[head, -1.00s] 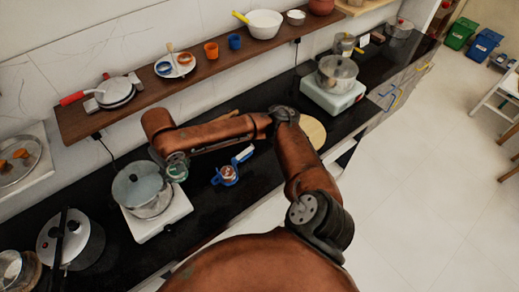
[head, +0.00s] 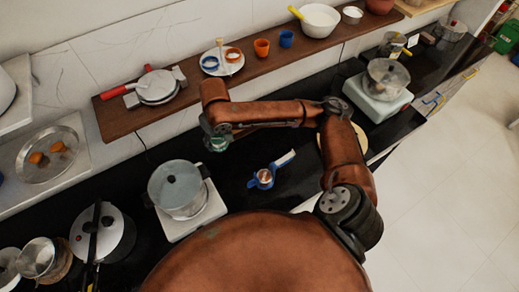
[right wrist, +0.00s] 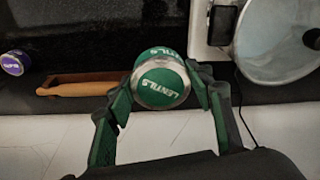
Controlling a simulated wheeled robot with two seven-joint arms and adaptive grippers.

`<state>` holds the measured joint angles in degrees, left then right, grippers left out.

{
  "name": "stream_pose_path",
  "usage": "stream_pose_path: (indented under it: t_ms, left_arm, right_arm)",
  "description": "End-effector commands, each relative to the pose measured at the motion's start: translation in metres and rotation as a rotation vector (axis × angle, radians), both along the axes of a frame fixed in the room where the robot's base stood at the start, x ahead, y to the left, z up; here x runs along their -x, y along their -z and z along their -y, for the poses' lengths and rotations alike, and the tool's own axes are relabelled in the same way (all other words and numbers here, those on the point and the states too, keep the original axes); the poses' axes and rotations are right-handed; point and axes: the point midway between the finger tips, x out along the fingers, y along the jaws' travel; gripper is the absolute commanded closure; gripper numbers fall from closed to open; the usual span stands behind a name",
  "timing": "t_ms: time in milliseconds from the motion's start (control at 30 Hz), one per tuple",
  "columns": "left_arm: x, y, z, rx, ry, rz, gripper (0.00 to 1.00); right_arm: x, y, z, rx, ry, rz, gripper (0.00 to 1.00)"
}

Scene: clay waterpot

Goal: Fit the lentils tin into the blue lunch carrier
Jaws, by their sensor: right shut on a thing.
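The lentils tin (right wrist: 162,82) is green with a silver rim and "LENTILS" lettering. In the right wrist view it sits between the two green fingers of my right gripper (right wrist: 165,95), which is shut on it. In the head view my right gripper (head: 217,140) is above the dark counter, behind and right of the pot; fingers and tin are too small to tell apart there. The blue lunch carrier (head: 265,179) stands on the counter, right of and nearer than the gripper, with something reddish and pale inside. My left gripper is not in view.
A lidded pot (head: 177,187) stands on a white stove left of the carrier. The wooden shelf (head: 190,105) with cups and plates runs along the wall behind. In the right wrist view a purple tin (right wrist: 14,63) and a wooden-handled tool (right wrist: 75,89) lie at the left.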

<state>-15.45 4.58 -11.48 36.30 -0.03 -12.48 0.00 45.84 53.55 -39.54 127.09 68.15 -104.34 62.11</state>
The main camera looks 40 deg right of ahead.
Motion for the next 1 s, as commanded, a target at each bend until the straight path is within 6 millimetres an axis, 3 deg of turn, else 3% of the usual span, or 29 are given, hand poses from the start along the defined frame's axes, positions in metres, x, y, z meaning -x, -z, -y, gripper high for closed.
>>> stream_pose_path:
  t_ms: [33,133,300,433,567,800,1000]
  left_arm:
    - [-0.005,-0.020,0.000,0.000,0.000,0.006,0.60]
    - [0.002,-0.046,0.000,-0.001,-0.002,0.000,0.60]
    - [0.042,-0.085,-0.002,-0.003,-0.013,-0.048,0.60]
    - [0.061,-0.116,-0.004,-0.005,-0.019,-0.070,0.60]
    - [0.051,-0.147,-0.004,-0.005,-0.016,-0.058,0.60]
    - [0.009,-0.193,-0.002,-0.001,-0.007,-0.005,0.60]
    - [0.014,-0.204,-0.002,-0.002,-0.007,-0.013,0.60]
  right_arm:
    - [0.004,-0.006,0.006,0.001,-0.047,-0.005,0.85]
    - [0.012,0.001,0.017,0.001,-0.191,-0.007,0.85]
    - [0.029,0.016,0.037,-0.003,-0.451,-0.007,0.85]
    - [0.048,0.029,0.053,-0.005,-0.656,-0.007,0.85]
    - [0.070,0.040,0.070,-0.007,-0.861,-0.007,0.85]
    - [0.112,0.055,0.095,-0.009,-1.186,-0.003,0.85]
    - [0.130,0.063,0.104,-0.009,-1.317,0.000,0.85]
